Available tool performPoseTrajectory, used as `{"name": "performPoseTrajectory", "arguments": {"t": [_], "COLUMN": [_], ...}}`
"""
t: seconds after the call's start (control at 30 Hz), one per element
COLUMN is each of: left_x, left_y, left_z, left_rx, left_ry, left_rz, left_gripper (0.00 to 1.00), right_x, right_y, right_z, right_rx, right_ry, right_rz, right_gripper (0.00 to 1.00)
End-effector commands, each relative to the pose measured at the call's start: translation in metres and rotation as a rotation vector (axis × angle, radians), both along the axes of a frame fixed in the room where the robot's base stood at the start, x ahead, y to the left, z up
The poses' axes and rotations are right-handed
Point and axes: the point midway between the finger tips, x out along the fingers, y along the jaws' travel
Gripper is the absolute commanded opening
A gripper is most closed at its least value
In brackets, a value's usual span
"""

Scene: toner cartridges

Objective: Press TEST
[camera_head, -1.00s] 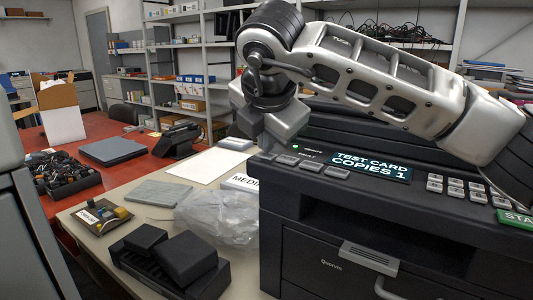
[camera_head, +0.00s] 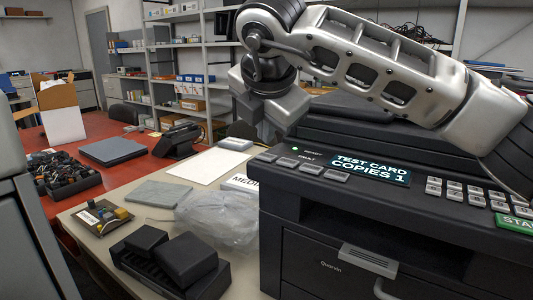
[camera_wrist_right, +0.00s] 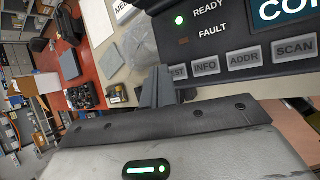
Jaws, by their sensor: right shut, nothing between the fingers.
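The printer (camera_head: 330,225) stands at the right, with a row of grey buttons below its READY and FAULT lights. The TEST button (camera_wrist_right: 178,72) is at the left end of that row; its left part is hidden behind my finger in the right wrist view. The display (camera_head: 370,170) reads "TEST CARD COPIES 1". My right gripper (camera_head: 250,112) is shut and empty, above the panel's left end and apart from the buttons. It also shows in the right wrist view (camera_wrist_right: 158,85). My left gripper is out of view.
A clear plastic bag (camera_head: 218,217) and a black cartridge-like object (camera_head: 170,262) lie on the table left of the printer. A keypad (camera_head: 455,190) and green START button (camera_head: 515,224) sit at the panel's right. The READY light (camera_wrist_right: 179,20) glows green.

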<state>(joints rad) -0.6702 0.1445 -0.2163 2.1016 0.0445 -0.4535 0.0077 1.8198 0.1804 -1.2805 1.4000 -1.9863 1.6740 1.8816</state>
Motion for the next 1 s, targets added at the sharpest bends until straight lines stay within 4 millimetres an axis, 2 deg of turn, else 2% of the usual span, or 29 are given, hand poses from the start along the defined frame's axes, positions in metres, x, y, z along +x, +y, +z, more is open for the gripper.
{"name": "performPoseTrajectory", "arguments": {"t": [0.1, 0.4, 1.0], "left_x": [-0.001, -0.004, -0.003], "left_y": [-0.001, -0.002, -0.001], "left_z": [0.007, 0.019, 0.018], "left_rx": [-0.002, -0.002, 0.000], "left_ry": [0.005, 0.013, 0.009], "left_rz": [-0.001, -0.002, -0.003], "left_gripper": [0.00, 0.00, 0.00], "right_x": [0.000, 0.000, 0.000], "right_y": [0.000, 0.000, 0.000], "right_z": [0.016, 0.043, 0.042], "right_rx": [0.001, 0.002, 0.001], "right_ry": [-0.002, 0.000, 0.001], "right_rz": [0.000, 0.000, 0.000], "right_gripper": [0.00, 0.00, 0.00]}}
